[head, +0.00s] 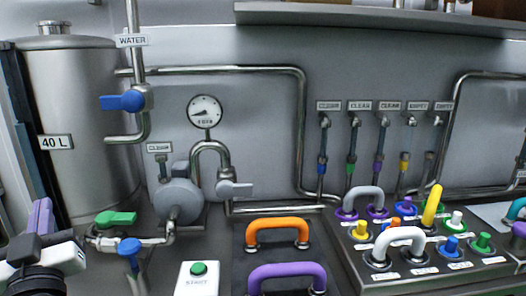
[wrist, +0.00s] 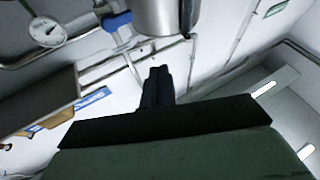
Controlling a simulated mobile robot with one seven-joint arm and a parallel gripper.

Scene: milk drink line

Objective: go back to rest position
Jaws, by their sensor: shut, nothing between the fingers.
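My gripper (wrist: 157,88) shows in the wrist view as two dark fingers pressed together. They are shut with nothing between them. The fingers are clear of the pipes and the tank, which show beyond them. In the head view I cannot make out the fingertips with certainty.
A steel tank marked 40 L (head: 85,100) stands at the left, beside a water pipe with a blue valve (head: 122,101). A pressure gauge (head: 205,111), an orange handle (head: 278,233), a purple handle (head: 287,276) and a green START button (head: 199,268) are nearby. A panel of coloured knobs (head: 400,258) is at the right.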

